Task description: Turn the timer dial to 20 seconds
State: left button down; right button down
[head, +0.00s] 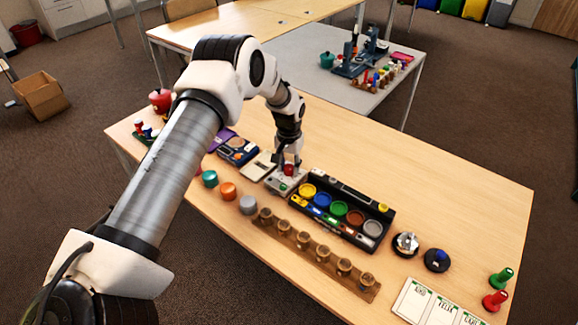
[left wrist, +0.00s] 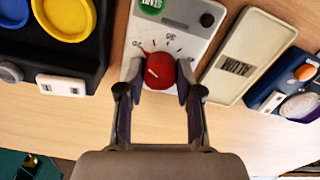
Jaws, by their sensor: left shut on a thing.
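The timer (head: 283,183) is a small pale box on the table, left of the black paint tray. In the left wrist view the timer (left wrist: 196,50) shows a green START button and printed marks around a red dial (left wrist: 160,70). My left gripper (left wrist: 160,88) is shut on the dial, one finger on each side. In the head view my left gripper (head: 288,165) reaches down over the timer. My right gripper is not in view.
A black tray (head: 345,232) with coloured pots stands right of the timer. A pale box marked with letters (left wrist: 249,60) lies close on its other side. Wooden cups (head: 305,240) stand in a row in front. A bell (head: 405,243) is further right.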

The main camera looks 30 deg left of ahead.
aim_at(289, 167)
pick_arm(q)
jog(key=shift+w+r, duration=0.1)
jog(key=c, duration=0.8)
grip_release()
jog(key=shift+o, duration=0.2)
notch_tip(289, 167, up, 12)
